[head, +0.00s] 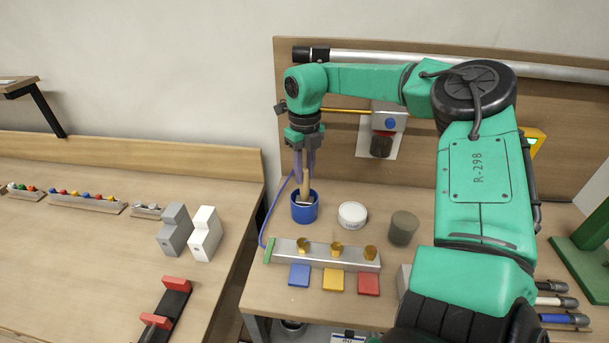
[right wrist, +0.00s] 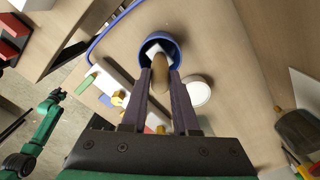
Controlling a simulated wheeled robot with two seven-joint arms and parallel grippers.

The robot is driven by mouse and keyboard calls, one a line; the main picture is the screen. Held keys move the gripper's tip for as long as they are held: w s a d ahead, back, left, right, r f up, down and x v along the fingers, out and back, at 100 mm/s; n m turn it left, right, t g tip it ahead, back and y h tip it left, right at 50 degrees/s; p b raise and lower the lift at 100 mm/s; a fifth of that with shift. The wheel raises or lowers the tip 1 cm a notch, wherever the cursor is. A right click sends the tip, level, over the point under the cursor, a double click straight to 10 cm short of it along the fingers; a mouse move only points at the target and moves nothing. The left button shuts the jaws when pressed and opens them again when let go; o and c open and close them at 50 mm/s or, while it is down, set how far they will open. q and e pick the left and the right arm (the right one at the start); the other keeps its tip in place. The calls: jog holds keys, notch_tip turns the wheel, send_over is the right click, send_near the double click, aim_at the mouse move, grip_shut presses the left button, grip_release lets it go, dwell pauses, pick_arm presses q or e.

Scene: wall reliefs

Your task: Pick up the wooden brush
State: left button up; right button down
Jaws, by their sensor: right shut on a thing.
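The wooden brush (head: 306,189) is upright between the purple-grey fingers of my right gripper (head: 304,172), which is shut on its handle. Its lower end is inside the blue cup (head: 304,213). In the right wrist view the brown handle (right wrist: 159,75) runs from between the fingers to a pale part inside the cup (right wrist: 172,46). The fingertips are just above the cup's rim. In the right wrist view a green arm, apparently my left, shows at lower left; its gripper (right wrist: 56,95) is too small to read. The left gripper is not in the head view.
A white round tub (head: 352,215) and a grey-green cylinder (head: 403,228) stand right of the cup. A metal bar with brass knobs (head: 325,256) and three coloured tiles lie in front. A blue hose (head: 272,215) runs left of the cup. A backboard rises behind.

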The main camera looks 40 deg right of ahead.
notch_tip(320, 180, up, 20)
jog(key=shift+f, duration=0.15)
dwell(0.4)
